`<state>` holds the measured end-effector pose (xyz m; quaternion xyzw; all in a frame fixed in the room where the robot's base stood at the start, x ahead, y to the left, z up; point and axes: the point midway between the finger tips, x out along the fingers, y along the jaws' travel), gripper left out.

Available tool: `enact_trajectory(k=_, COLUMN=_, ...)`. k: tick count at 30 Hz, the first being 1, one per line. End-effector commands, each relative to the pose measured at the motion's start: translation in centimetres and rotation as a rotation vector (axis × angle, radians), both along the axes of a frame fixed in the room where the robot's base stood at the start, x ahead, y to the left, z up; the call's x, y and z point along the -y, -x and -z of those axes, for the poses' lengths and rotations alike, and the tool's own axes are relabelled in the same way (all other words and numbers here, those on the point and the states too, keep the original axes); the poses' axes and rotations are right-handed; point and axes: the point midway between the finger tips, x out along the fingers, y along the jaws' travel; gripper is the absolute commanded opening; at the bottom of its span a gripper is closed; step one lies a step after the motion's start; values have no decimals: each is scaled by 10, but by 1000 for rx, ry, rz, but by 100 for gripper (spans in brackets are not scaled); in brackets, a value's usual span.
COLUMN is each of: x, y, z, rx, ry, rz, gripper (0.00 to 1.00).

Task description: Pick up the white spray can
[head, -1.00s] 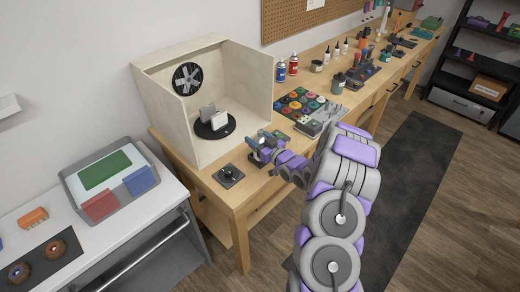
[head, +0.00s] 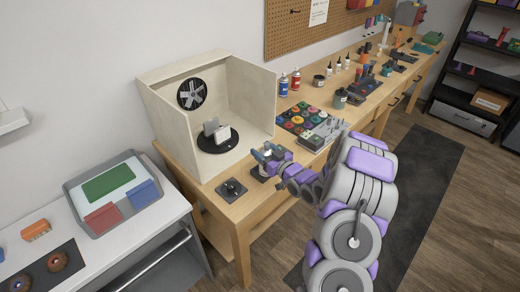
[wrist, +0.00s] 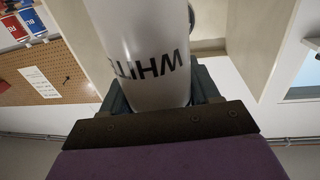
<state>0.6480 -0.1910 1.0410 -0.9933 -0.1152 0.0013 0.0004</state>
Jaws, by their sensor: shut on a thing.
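The white spray can (wrist: 145,50) fills the middle of the wrist view, with black lettering that appears upside down. My gripper (head: 264,154) is shut on it, with dark fingers on both sides of the can. In the head view the gripper is over the front of the wooden workbench (head: 240,208), just above a dark square pad (head: 259,174). The can is small and mostly hidden by the gripper there.
An open-fronted wooden booth (head: 160,115) with a black turntable (head: 217,141) stands behind left of the gripper. Another dark pad (head: 231,189) with a small dark object is to the left.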

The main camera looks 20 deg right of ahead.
Motion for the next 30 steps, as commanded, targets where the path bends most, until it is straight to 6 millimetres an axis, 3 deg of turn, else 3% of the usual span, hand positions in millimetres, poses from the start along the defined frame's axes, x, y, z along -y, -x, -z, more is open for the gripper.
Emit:
enact_trajectory(k=9, x=5, y=72, z=-8, rx=-1, ry=0, rz=3, gripper=19)
enact_trajectory(k=15, x=5, y=107, z=-11, rx=-1, ry=1, rz=2, gripper=19)
enact_trajectory(k=21, x=4, y=126, z=-12, rx=-2, ry=1, rz=-1, gripper=19)
enact_trajectory(k=30, x=5, y=131, z=-13, rx=1, ry=1, rz=0, gripper=19)
